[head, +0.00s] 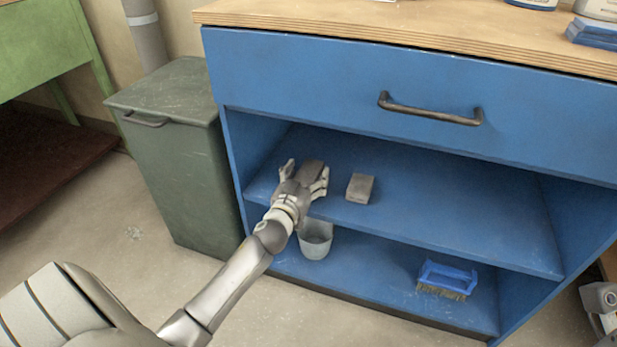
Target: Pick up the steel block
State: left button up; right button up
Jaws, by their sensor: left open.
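A dark grey block (312,171) lies on the upper open shelf of the blue bench, toward its left front. My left gripper (306,179) is open, with one finger on each side of this block; I cannot tell whether they touch it. The gripper hides part of the block. A second, lighter grey block (360,188) lies on the same shelf just to the right, apart from the gripper. I cannot tell by looks alone which of the two is steel. A grey part at the lower right edge looks like my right gripper (602,303), cut off by the frame.
The upper shelf (450,215) is clear to the right of the blocks. A drawer with a dark handle (430,109) is above it. A grey bucket (315,238) and a blue brush (447,279) are on the lower shelf. A green bin (175,150) stands left.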

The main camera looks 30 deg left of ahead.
pick_arm(q)
jog(key=c, duration=1.5)
jog(key=shift+r, duration=0.15)
jog(key=shift+c, duration=0.7)
